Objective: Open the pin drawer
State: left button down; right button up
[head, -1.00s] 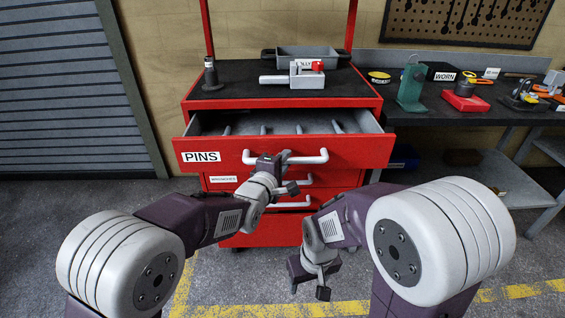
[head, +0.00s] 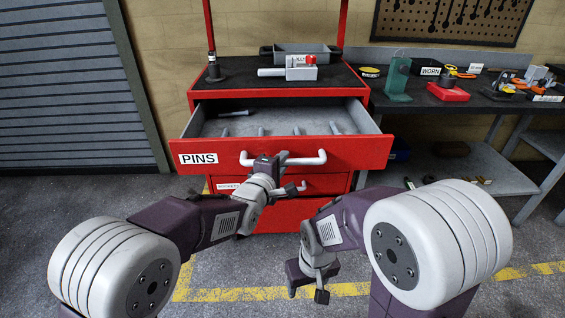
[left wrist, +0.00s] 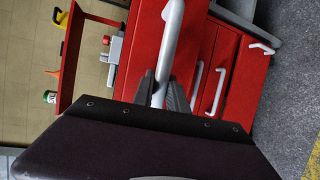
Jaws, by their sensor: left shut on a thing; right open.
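The red pin drawer, labelled PINS (head: 199,158), is pulled well out of the red tool trolley (head: 350,80). Several grey pins (head: 297,131) stand in a row inside it, and one lies further back (head: 236,113). My left gripper (head: 270,161) is shut on the drawer's white handle (head: 306,158), near its middle. In the left wrist view the handle (left wrist: 171,45) runs between the fingers (left wrist: 160,92). My right gripper (head: 306,285) is open and empty, low in front of the trolley and apart from it.
Below are shut drawers, one with a white label (head: 230,186). The trolley top holds a grey tray (head: 300,52) and a grey device with a red part (head: 300,68). A dark workbench (head: 430,105) with tools stands right. Floor around me looks clear.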

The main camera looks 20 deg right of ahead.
pick_arm(q)
jog(key=c, duration=1.3)
grip_release()
jog(key=p+v, duration=0.1)
jog(key=v, duration=0.8)
